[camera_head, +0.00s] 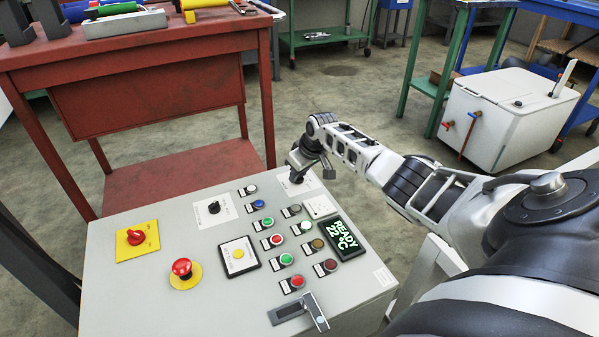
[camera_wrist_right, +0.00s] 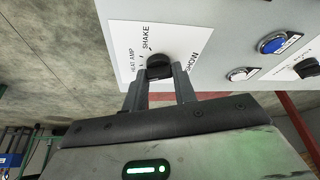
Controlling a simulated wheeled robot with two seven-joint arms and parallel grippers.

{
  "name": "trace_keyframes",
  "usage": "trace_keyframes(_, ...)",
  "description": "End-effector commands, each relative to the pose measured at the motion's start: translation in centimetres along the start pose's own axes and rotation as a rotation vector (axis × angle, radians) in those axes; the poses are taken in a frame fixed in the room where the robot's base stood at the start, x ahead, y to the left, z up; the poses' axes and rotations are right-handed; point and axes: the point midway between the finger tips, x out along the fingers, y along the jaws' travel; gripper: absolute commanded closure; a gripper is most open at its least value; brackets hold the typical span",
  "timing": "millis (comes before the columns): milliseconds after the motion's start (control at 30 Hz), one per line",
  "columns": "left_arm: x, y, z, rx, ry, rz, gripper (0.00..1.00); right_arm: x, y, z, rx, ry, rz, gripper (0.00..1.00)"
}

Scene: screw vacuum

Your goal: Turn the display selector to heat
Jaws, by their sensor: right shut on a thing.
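The display selector is a black knob (camera_wrist_right: 159,62) on a white label plate (camera_wrist_right: 140,35), seen in the right wrist view. The plate's words include HEAT AMP, SHAKE and SHOW. My right gripper (camera_wrist_right: 157,82) is shut on the knob, one finger on each side. I cannot tell which word the knob points to. In the head view my right gripper (camera_head: 301,170) is at the panel's far right corner and hides the knob; part of the white plate (camera_head: 312,184) shows there. A dark display (camera_head: 342,238) reads READY and 22 °C in green. My left gripper is not in view.
The grey control panel (camera_head: 130,290) carries several coloured buttons, another black selector (camera_head: 214,207), a red emergency stop (camera_head: 182,268), a red rotary switch (camera_head: 135,237) and a lever (camera_head: 315,312). A red table (camera_head: 150,60) stands behind. A white box (camera_head: 515,115) stands on the floor at right.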

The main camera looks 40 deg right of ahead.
Motion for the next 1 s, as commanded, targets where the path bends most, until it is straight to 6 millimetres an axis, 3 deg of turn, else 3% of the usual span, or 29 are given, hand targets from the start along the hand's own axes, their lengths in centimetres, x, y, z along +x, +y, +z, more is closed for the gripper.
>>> trace_keyframes(100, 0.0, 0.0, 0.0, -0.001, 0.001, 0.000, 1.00, 0.1, -0.1, 0.1, 0.000, -0.004, -0.001, 0.95)
trace_keyframes(133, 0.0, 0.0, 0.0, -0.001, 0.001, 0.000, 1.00, 0.1, -0.1, 0.1, 0.000, -0.004, -0.001, 0.67)
trace_keyframes(200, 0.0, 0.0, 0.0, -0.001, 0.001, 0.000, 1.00, 0.1, -0.1, 0.1, 0.000, -0.004, 0.000, 0.51)
trace_keyframes(567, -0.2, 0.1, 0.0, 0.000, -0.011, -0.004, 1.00, -0.6, 0.0, 0.0, 0.001, -0.002, 0.001, 0.51)
trace_keyframes(733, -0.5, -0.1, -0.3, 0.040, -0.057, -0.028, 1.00, -3.6, 0.1, -0.2, -0.001, -0.001, 0.002, 0.51)
trace_keyframes(800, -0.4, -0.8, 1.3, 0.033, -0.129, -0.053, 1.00, -5.2, 0.1, -0.2, -0.002, -0.001, 0.002, 0.51)
trace_keyframes(1000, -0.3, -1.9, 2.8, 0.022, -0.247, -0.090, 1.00, -10.2, 0.1, -0.1, -0.002, -0.002, 0.003, 0.51)
